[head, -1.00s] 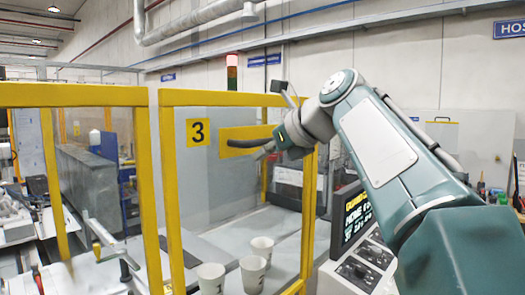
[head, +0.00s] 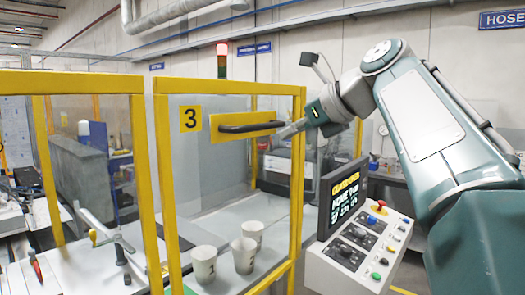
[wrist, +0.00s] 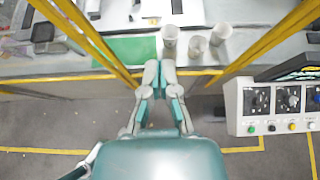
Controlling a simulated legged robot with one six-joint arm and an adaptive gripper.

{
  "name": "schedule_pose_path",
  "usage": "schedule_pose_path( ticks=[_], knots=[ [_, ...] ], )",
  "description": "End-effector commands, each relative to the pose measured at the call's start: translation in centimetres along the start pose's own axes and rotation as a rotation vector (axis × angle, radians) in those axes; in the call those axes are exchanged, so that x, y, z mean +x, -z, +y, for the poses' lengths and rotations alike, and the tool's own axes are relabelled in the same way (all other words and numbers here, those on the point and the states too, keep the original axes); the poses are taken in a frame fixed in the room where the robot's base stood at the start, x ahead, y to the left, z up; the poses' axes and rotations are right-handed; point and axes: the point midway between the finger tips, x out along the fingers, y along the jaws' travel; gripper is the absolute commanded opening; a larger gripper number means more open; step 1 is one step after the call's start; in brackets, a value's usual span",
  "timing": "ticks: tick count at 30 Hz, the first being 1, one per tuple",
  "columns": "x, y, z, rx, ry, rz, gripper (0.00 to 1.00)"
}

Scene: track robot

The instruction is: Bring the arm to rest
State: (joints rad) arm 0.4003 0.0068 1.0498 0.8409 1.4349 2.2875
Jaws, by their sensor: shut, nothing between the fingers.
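My teal and grey arm comes in from the right in the head view and is raised and bent. My gripper (head: 284,132) is at its left end, close to the right end of a black handle (head: 250,127) on a yellow plate; whether they touch cannot be told. In the wrist view my gripper (wrist: 160,75) has its fingers together with nothing held, above the front edge of a grey bench. The gripper is seen small in the head view.
A yellow-framed clear guard (head: 160,190) marked 3 stands ahead. Behind it are white cups (head: 204,264) on the bench. A control panel (head: 365,240) with a screen (head: 341,200) stands right, below my arm. In the wrist view, grey floor (wrist: 50,160) lies in front.

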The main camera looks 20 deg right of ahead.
Motion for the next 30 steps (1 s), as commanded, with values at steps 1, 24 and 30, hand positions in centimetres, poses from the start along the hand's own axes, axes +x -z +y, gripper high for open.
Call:
schedule_pose_path(
  ticks=[1, 24, 30],
  knots=[
    [-0.1, 0.0, 0.0, -0.001, 0.000, 0.000, 0.00],
    [5.1, 21.1, 9.3, -1.398, -0.150, 0.445, 0.00],
    [5.8, 29.2, 12.1, -1.881, -0.343, 0.548, 0.00]
  ],
)
